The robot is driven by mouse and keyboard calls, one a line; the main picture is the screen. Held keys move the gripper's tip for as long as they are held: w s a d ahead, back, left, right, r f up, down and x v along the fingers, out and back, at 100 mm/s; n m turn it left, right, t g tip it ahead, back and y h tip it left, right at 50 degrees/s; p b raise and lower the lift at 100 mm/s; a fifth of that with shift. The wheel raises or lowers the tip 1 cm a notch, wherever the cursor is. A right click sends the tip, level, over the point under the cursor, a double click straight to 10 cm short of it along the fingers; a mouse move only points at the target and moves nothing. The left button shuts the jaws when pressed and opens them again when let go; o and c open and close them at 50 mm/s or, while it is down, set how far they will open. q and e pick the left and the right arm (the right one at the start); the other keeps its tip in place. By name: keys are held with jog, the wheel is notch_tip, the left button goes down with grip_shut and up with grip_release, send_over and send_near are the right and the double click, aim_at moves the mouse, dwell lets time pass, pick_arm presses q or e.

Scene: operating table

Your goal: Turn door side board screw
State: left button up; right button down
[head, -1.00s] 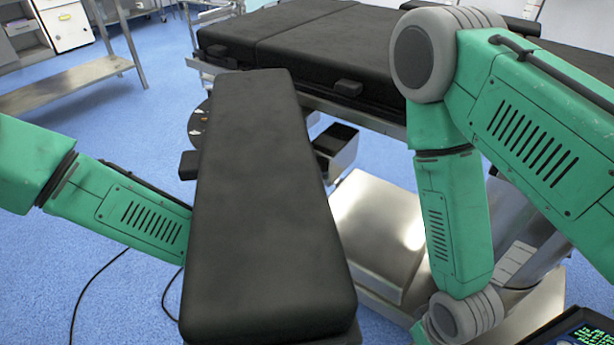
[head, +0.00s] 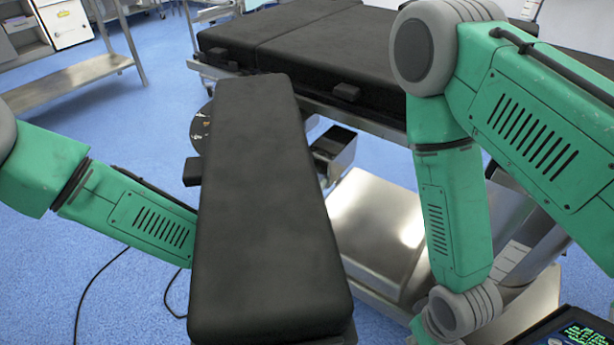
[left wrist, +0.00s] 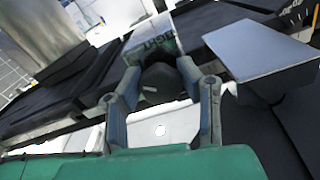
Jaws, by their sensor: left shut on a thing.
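A long black padded board (head: 262,200) runs from the front towards the operating table (head: 320,45) in the head view. My left arm comes in from the left and passes under the board, so my left gripper is hidden there. In the left wrist view my left gripper (left wrist: 160,85) has its two fingers closed around a dark rounded knob (left wrist: 158,78), which looks like the screw. The fingers and a pale lettered block (left wrist: 150,42) lie around it, so its full shape does not show. My right gripper is outside the frames; only my right arm shows.
A metal box (head: 333,145) and a broad metal base (head: 385,225) sit right of the board. A steel shelf table (head: 70,80) stands at the far left. Cables lie on the blue floor (head: 50,290), which is otherwise open on the left.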

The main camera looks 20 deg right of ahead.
pick_arm(q)
jog(key=n, duration=0.3)
jog(key=shift+s+n, duration=0.1)
jog(key=shift+n, duration=0.3)
jog(key=n, duration=0.3)
jog(key=shift+n+p, duration=0.3)
jog(key=n, duration=0.3)
jog(key=shift+n, duration=0.3)
jog(key=n, duration=0.2)
jog(key=shift+n+b, duration=0.3)
jog(key=shift+n, duration=0.1)
jog(key=n+b, duration=0.1)
jog(key=n, duration=0.4)
jog(key=n+b, duration=0.3)
jog(key=n, duration=0.3)
jog(key=shift+n, duration=0.4)
jog(key=o, duration=1.2)
jog(key=shift+c, duration=0.2)
